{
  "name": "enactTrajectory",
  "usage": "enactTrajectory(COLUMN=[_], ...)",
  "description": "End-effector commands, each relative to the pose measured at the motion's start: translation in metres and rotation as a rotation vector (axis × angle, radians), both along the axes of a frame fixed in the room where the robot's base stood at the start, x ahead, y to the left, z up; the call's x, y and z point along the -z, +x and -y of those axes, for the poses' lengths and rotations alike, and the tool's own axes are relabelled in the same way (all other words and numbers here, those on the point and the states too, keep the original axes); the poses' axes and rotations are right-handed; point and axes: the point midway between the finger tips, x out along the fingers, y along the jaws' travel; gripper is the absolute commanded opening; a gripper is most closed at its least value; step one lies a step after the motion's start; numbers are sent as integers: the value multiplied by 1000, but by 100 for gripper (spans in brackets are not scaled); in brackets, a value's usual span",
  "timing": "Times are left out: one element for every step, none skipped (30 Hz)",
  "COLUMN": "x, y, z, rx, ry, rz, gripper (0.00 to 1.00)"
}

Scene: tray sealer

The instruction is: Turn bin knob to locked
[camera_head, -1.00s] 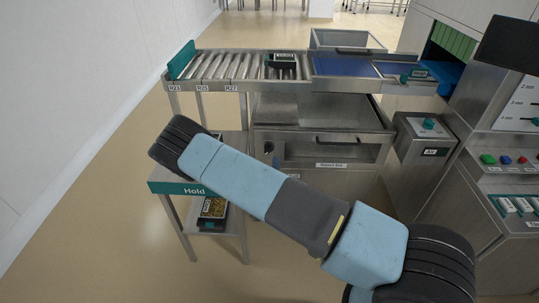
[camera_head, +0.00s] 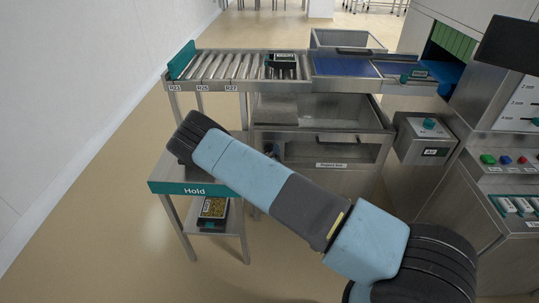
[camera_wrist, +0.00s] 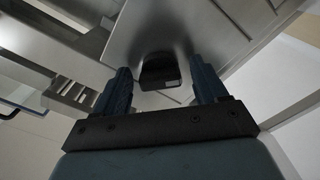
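The reject bin (camera_head: 350,150) is a metal box with a clear front, under the conveyor in the head view. In the wrist view a dark, rounded knob (camera_wrist: 159,72) stands out from a bare metal face. My gripper (camera_wrist: 160,78) is open, with one dark blue finger on each side of the knob in the picture. I cannot tell whether the fingers touch it or how deep they reach. In the head view my arm hides the knob and most of the gripper; the knob's lock marking cannot be read.
A roller conveyor (camera_head: 225,66) runs above the bin, with a dark tray (camera_head: 282,60) on it. The Hold table (camera_head: 160,187) is at left, with a packed tray (camera_head: 213,209) on its lower shelf. A control box (camera_head: 425,140) stands right of the bin. Floor at left is open.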

Motion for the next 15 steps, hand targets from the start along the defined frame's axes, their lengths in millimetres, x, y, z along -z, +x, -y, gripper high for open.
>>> enactTrajectory(x=[0, 0, 0, 0, 0, 0, 0, 0, 0, 0, 0, 0, 0, 0, 0], y=[0, 0, 0, 0, 0, 0, 0, 0, 0, 0, 0, 0, 0, 0, 0], z=[0, 0, 0, 0, 0, 0, 0, 0, 0, 0, 0, -1, -1, -1, -1], rx=[0, 0, 0, 0, 0, 0, 0, 0, 0, 0, -1, -1, -1, -1, -1], ry=[0, 0, 0, 0, 0, 0, 0, 0, 0, 0, 0, 0, 0, 0, 0], rz=[0, 0, 0, 0, 0, 0, 0, 0, 0, 0, -1, -1, -1, -1, -1], gripper=[67, 64, 60, 57, 54, 51, 48, 45, 41, 38, 35, 31, 28, 26, 22])
